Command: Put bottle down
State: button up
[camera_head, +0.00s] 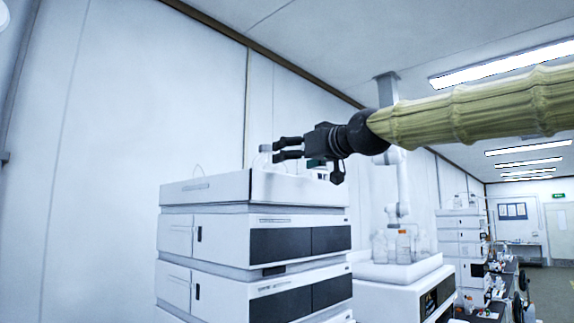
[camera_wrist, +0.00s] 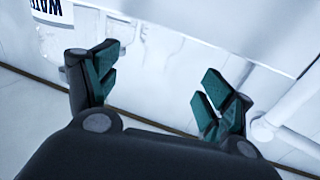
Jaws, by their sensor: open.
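A clear bottle (camera_head: 265,158) stands in the white tray (camera_head: 205,190) on top of the nearest instrument stack. In the wrist view, a clear bottle (camera_wrist: 60,40) shows at the upper left, cut off by the frame, with a label whose visible letters read "WATE" upside down. My gripper (camera_head: 279,149) is at the tray's height, with its fingertips close to the bottle. In the wrist view my gripper (camera_wrist: 160,85) is open with green pads and nothing between them. The bottle is beside and beyond the left finger there. I cannot tell whether they touch.
The stack of white modules (camera_head: 200,235) with dark panels stands below the tray. To its right, several bottles (camera_head: 403,245) stand on another white instrument (camera_head: 400,275). A white wall is behind. More instruments and an aisle (camera_head: 550,290) lie at the far right.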

jog(key=s, duration=0.1)
jog(key=s+d, duration=0.1)
jog(key=shift+s+d+r, duration=0.15)
jog(key=shift+s+r, duration=0.2)
jog(key=shift+s, duration=0.05)
dwell(0.8)
dwell(0.5)
